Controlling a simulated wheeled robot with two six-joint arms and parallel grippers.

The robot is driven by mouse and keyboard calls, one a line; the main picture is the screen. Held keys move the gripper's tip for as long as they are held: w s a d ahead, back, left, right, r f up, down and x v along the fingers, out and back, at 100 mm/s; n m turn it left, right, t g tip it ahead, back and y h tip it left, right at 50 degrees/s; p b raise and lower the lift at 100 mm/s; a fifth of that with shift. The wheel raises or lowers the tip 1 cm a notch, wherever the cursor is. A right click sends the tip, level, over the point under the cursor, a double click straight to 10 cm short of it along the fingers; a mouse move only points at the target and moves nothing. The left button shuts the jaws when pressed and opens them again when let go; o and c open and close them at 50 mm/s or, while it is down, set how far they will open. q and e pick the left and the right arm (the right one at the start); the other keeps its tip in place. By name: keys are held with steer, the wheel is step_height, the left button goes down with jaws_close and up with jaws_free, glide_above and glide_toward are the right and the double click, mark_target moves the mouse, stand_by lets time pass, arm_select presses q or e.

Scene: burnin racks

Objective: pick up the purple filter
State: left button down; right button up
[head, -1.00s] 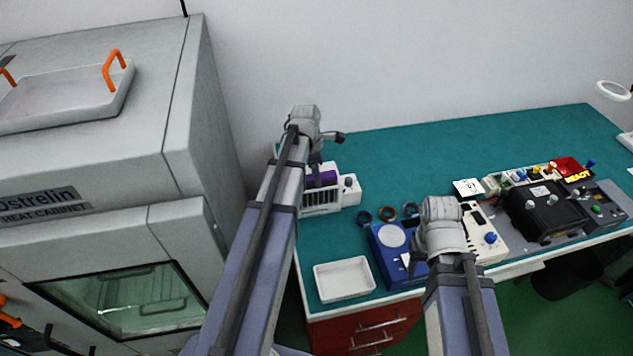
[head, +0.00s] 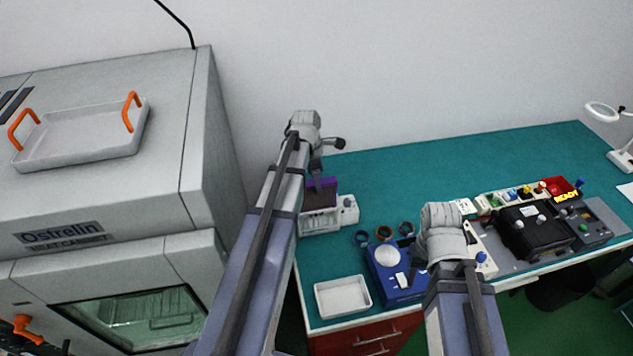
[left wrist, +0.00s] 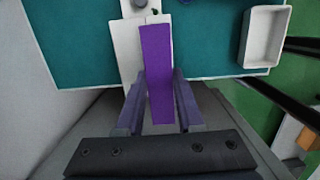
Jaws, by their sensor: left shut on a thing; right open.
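The purple filter (head: 322,186) is a flat slab, held upright by my left gripper (head: 317,174) above the white slotted unit at the desk's left end. In the left wrist view the filter (left wrist: 158,60) lies between the two fingers of my left gripper (left wrist: 159,102), which are shut on it. Its lower part looks dark in the head view, and I cannot tell whether it is fully clear of the white unit (head: 322,222). My right gripper (head: 420,272) is open and empty beside the blue device; its wrist partly hides it.
A blue device (head: 384,280) and a white tray (head: 343,297) sit near the desk's front edge, with several small rings behind. A grey heat cabinet (head: 110,205) with an orange-handled tray (head: 85,140) stands left. The teal desk's back area is clear.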

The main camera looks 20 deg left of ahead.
step_height(320, 180, up, 10)
steer(key=p, duration=0.9)
steer(key=shift+s, duration=0.1)
stand_by(0.9)
